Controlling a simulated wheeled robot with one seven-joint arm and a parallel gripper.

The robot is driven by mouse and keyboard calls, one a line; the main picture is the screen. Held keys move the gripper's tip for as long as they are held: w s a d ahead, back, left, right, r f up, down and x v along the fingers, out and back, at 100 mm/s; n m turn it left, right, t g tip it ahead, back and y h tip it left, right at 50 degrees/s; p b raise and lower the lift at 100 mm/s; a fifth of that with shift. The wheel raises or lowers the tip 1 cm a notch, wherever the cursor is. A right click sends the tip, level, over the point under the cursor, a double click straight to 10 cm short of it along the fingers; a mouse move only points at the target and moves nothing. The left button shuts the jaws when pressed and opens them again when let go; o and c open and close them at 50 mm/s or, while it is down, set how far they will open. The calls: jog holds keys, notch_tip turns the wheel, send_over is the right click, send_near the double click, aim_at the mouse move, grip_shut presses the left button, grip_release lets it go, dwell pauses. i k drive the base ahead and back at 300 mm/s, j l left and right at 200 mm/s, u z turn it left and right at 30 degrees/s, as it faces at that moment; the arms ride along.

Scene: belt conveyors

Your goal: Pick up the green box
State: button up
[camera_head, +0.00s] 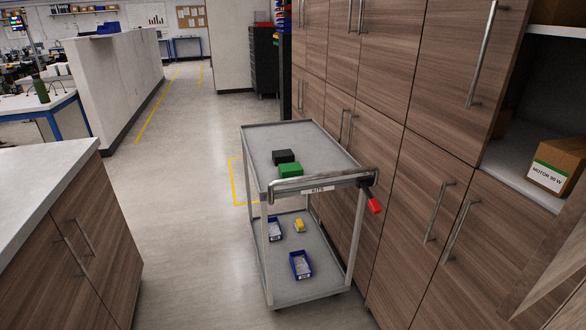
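The green box (290,170) lies on the top shelf of a grey two-tier cart (318,143), near the cart's handle end. A black box (283,156) sits right behind it, close to or touching it. The green box's top and near side are visible. My gripper is not in view.
Blue bins (300,265) and a yellow item (299,225) are on the lower shelf. Wooden cabinets (375,70) flank the right; a counter (40,180) stands left. Floor between is clear.

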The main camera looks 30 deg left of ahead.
aim_at(291, 170)
jog(key=i+j, duration=0.25)
jog(key=j, duration=0.3)
jog(key=i+j+u, duration=0.1)
jog(key=i+j, duration=0.15)
jog(key=j, duration=0.25)
jog(key=i+j, duration=0.3)
jog(key=j, duration=0.2)
jog(key=i+j+u, duration=0.1)
jog(key=i+j, duration=0.2)
jog(key=j, duration=0.2)
jog(key=i+j, duration=0.3)
jog(key=j, duration=0.2)
jog(key=i+j+u, duration=0.1)
jog(key=i+j, duration=0.2)
jog(key=j, duration=0.2)
